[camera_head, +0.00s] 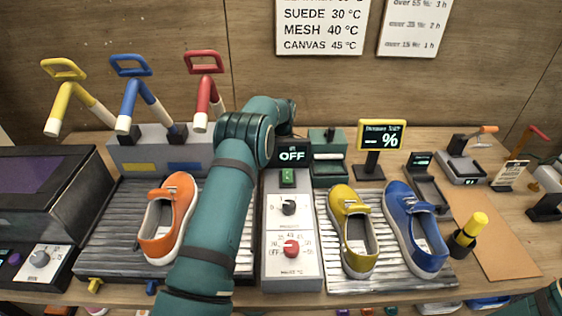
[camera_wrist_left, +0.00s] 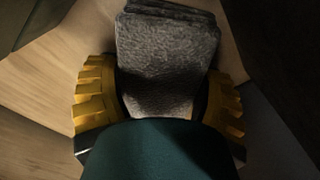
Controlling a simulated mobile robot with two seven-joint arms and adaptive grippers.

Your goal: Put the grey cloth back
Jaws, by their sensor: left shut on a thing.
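The grey cloth (camera_wrist_left: 165,60) fills the middle of the left wrist view, a rough-textured piece that looks like layered pads at its far end. My left gripper (camera_wrist_left: 160,100) has its two yellow ridged fingers on either side of the cloth and is shut on it. In the head view my left arm reaches up past the shoes toward the back of the table; its gripper and the cloth are hidden there.
An orange shoe (camera_head: 168,222) stands on the left ribbed tray (camera_head: 108,232). A yellow shoe (camera_head: 353,235) and a blue shoe (camera_head: 412,232) stand on the right tray. A control panel (camera_head: 276,220), a percent display (camera_head: 381,135) and a green device (camera_head: 328,172) stand near my arm.

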